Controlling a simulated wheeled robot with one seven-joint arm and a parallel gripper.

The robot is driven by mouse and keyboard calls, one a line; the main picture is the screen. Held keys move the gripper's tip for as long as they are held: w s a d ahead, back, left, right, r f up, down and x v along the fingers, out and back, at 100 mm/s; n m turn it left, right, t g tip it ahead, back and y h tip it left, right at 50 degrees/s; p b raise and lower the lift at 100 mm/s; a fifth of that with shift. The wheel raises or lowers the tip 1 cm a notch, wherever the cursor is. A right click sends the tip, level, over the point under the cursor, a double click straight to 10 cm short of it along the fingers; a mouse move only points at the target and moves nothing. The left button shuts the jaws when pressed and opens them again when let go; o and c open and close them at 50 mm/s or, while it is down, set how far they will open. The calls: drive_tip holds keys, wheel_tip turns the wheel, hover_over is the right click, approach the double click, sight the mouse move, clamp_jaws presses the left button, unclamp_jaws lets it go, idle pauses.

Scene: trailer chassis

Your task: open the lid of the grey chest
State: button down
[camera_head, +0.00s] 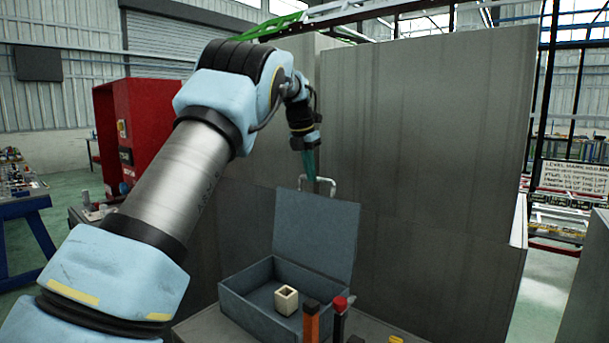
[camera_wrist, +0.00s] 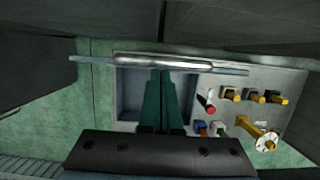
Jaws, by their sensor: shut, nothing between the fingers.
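The grey chest (camera_head: 238,311) stands open on a low surface. Its lid (camera_head: 316,232) is raised nearly upright at the back, and the metal handle (camera_head: 326,181) sits at the lid's top edge. The handle also crosses the upper part of the wrist view as a bar (camera_wrist: 160,63). My gripper (camera_head: 311,180) points down at the handle with its green fingers closed together and empty. In the wrist view the fingertips (camera_wrist: 160,76) are just below the bar; I cannot tell whether they touch it. The chest's interior (camera_wrist: 131,88) shows behind the fingers.
A cream hollow block (camera_head: 286,301) lies inside the chest. An orange-and-black item (camera_head: 312,322) and a red-topped one (camera_head: 340,312) stand before it. Several coloured items line the right of the wrist view. Tall grey panels (camera_head: 420,130) rise close behind the lid.

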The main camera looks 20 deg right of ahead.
drive_tip(key=shift+d, duration=0.1)
idle(0.4)
drive_tip(key=b+v, duration=0.1)
drive_tip(key=v, duration=0.9)
drive_tip(key=shift+r, duration=0.35)
drive_tip(key=s+a+f+m+y+b, duration=0.1)
drive_tip(key=a+f+m, duration=0.6)
drive_tip(key=a, duration=0.5)
drive_tip(key=s+a+f+m+b, duration=0.15)
drive_tip(key=a+f+m, duration=0.25)
drive_tip(key=a+f, duration=0.7)
drive_tip(key=s+a+f+m+b, duration=0.1)
drive_tip(key=s+a+f+m, duration=0.6)
drive_tip(key=s, duration=0.4)
drive_tip(key=s+a+f+m+y+b, duration=0.1)
drive_tip(key=s+a+f+m, duration=0.6)
drive_tip(key=s, duration=0.4)
drive_tip(key=shift+s+a+f+y, duration=0.15)
drive_tip(key=shift+a+f+y, duration=0.15)
drive_tip(key=shift+a, duration=0.45)
